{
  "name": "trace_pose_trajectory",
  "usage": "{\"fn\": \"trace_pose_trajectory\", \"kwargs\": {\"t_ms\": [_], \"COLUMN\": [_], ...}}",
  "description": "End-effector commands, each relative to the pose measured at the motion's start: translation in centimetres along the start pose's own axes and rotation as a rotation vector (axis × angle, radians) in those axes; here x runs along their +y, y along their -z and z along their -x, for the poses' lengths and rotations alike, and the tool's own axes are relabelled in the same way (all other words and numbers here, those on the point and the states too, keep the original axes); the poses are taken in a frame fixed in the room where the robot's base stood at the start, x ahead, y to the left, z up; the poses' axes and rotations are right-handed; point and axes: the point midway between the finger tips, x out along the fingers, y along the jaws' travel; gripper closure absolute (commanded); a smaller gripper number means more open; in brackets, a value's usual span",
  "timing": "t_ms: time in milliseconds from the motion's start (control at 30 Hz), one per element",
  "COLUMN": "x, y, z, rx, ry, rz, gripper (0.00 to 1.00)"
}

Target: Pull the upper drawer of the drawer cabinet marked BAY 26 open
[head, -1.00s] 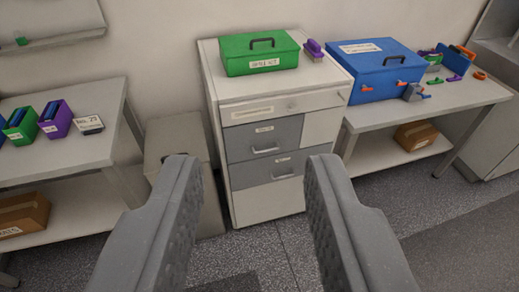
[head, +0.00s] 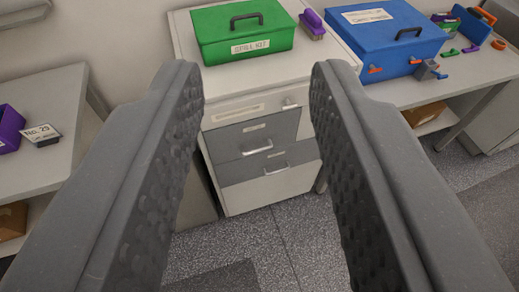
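The drawer cabinet (head: 272,190) is pale with a wide label strip near its top and two grey drawer fronts. The upper grey drawer (head: 235,142) has a small label and a silver bar handle (head: 257,148). The lower grey drawer (head: 303,153) has a similar handle (head: 275,169). Both drawers look closed. The label text is too small to read, so I cannot confirm BAY 26. My gripper (head: 258,82) is open and empty, its two dark fingers framing the cabinet from nearer the camera. It does not appear to touch the handle.
A green box (head: 222,42) and a purple brush (head: 312,22) stand on the cabinet top. A blue toolbox (head: 375,45) sits on the right bench (head: 445,88). A left bench (head: 60,80) holds a No. 25 sign (head: 42,135). The floor before the cabinet is clear.

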Motion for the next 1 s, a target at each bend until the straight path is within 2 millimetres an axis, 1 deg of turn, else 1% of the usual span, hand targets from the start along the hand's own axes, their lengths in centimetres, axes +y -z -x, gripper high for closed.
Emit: {"fn": "trace_pose_trajectory", "kwargs": {"t_ms": [200, 267, 333, 367, 400, 467, 500, 567, 600, 667, 700, 767, 800, 867, 900, 967, 1000], "x": [-0.1, -0.2, -0.5, -0.7, -0.7, -1.1, -1.4, -1.8, -2.1, -2.4, -2.6, -2.8, -2.9, -3.0, -3.0, -2.9, -2.9], "y": [-0.1, -0.3, -1.0, -1.5, -2.2, -3.4, -4.3, -5.8, -7.0, -8.9, -10.2, -12.4, -13.8, -16.1, -17.5, -20.1, -21.8], "z": [-0.3, -1.1, -2.9, -4.0, -5.7, -8.4, -10.5, -13.5, -15.5, -18.4, -20.2, -22.8, -24.4, -26.8, -28.2, -30.3, -31.5], "rx": [0.0, 0.001, 0.004, 0.003, 0.005, 0.013, 0.021, 0.034, 0.038, 0.048, 0.057, 0.066, 0.073, 0.082, 0.091, 0.097, 0.103], "ry": [0.0, 0.001, 0.002, 0.002, 0.004, 0.004, 0.003, -0.001, -0.004, -0.011, -0.018, -0.028, -0.036, -0.05, -0.06, -0.076, -0.088], "rz": [0.004, 0.013, 0.032, 0.046, 0.067, 0.103, 0.13, 0.17, 0.199, 0.243, 0.27, 0.313, 0.343, 0.388, 0.419, 0.467, 0.501], "gripper": [0.67, 0.67, 0.67, 0.67, 0.67, 0.67, 0.67, 0.67, 0.67, 0.67, 0.67, 0.67, 0.67, 0.67, 0.67, 0.67, 0.67]}}
